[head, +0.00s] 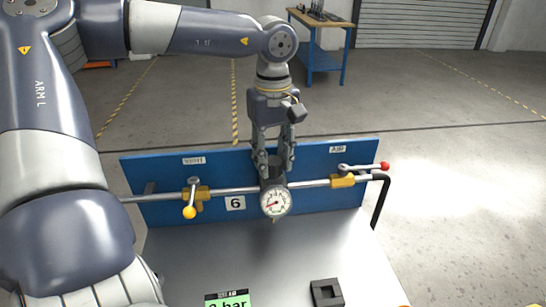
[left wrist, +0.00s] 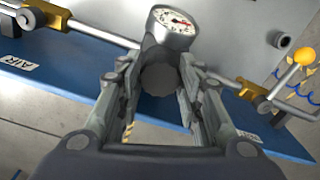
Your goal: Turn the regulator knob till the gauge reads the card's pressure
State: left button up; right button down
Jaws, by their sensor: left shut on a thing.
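The round white pressure gauge (head: 275,201) sits on the pipe, its red needle pointing to the lower left in the head view. It also shows in the left wrist view (left wrist: 174,20). The dark regulator knob (left wrist: 160,78) is just above the gauge, between the fingers of my left gripper (head: 273,170). That gripper points down and is shut on the knob. A green card (head: 228,301) reading "bar" lies at the bottom edge of the head view; its number is cut off and I cannot read it surely. My right gripper is not in view.
A blue panel (head: 150,170) stands behind the pipe. A yellow-tipped valve lever (head: 190,212) is left of the gauge, a red-tipped lever (head: 384,166) right. A dark square block (head: 327,292) lies on the grey bench (head: 300,250).

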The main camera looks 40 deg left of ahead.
aim_at(273, 160)
pick_arm(q)
jog(key=m, duration=0.4)
jog(key=shift+m, duration=0.3)
jog(key=shift+m+p, duration=0.3)
jog(key=shift+m, duration=1.5)
jog(key=o, duration=0.8)
jog(key=shift+c, duration=0.2)
notch_tip(273, 160, up, 12)
